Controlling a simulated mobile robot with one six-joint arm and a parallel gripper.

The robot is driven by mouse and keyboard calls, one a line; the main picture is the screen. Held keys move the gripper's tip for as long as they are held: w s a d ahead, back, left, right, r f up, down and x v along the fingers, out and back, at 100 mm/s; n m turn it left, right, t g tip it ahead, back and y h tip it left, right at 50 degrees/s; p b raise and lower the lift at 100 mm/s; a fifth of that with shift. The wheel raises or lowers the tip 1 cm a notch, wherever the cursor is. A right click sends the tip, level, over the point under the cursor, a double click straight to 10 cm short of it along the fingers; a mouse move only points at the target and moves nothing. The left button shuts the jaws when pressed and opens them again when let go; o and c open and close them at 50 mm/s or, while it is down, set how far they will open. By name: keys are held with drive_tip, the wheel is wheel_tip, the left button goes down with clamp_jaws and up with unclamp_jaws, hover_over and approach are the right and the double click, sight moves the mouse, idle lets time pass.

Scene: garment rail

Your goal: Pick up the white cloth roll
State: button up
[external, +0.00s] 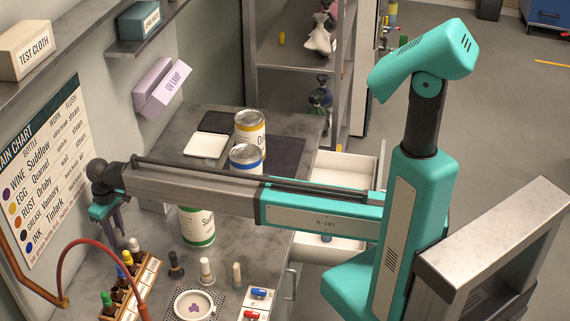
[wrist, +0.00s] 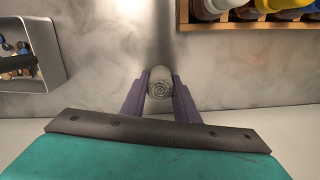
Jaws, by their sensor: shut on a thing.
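The white cloth roll (wrist: 160,90) shows in the wrist view with its spiral-wound end facing the camera. My gripper (wrist: 160,80) has its two purple fingers on either side of the roll, shut on it. In the external view my gripper (external: 118,222) points down at the far left end of my arm, over the back left of the counter near the wall chart. I cannot make out the roll in the external view. The frames do not clearly show whether the roll touches the counter.
A wooden rack of bottles (external: 144,277) stands at the counter's front left, with a red curved hose (external: 84,243) beside it. The wall chart (external: 45,165) is close by.

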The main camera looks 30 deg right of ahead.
sight(117, 230)
drive_tip(key=shift+r, duration=0.1)
drive_tip(key=shift+r+b, duration=0.75)
drive_tip(key=shift+r, duration=0.3)
drive_tip(key=shift+s+d+r+b, duration=0.2)
drive_tip(key=shift+s+r+b, duration=0.1)
drive_tip(key=shift+r, duration=0.25)
drive_tip(key=s+d+b, duration=0.1)
drive_tip(key=s+d, duration=0.2)
drive_tip(key=s+d+r+b, duration=0.1)
drive_tip(key=s+d+b, duration=0.1)
drive_tip(key=s+d, duration=0.1)
drive_tip(key=s+d+b, duration=0.1)
drive_tip(key=s+d, duration=0.3)
drive_tip(key=s, duration=0.1)
drive_tip(key=shift+s+r, duration=0.2)
drive_tip(key=shift+r, duration=0.05)
